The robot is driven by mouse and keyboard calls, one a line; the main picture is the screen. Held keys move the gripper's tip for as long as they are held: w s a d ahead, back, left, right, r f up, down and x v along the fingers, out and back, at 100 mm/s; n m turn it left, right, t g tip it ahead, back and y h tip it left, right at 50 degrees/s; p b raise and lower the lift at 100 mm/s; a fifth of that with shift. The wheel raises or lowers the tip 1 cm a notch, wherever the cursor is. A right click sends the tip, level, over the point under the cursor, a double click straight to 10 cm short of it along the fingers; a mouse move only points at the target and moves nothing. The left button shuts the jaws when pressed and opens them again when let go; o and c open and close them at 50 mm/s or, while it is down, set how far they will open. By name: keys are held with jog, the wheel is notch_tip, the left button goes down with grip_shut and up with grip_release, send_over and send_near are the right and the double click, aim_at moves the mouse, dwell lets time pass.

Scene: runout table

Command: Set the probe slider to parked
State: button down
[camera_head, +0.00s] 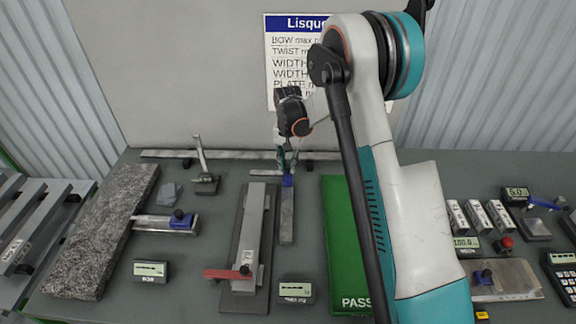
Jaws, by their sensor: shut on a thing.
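A blue knob (288,181) sits at the far end of a narrow grey metal bar (287,222) near the middle of the table. It looks like the probe slider, but no label on it can be read. My gripper (287,169) reaches down from above and is shut on the blue knob. The fingertips are small here and hide the knob's top. Any position marks along the bar are too small to tell.
A device with a red handle (229,273) stands left of the bar. A green PASS mat (340,235) lies close on its right. Small displays (296,290) stand in front. A granite slab (100,230) lies far left. A long straightedge (225,154) lies behind.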

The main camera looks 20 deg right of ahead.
jog(key=c, duration=1.8)
grip_release()
jog(key=shift+w+r, duration=0.1)
jog(key=shift+w, duration=0.1)
jog(key=o, duration=0.5)
jog(key=shift+w+d, duration=0.1)
jog(key=shift+d, duration=0.05)
jog(key=shift+c, duration=0.2)
notch_tip(320, 180, up, 12)
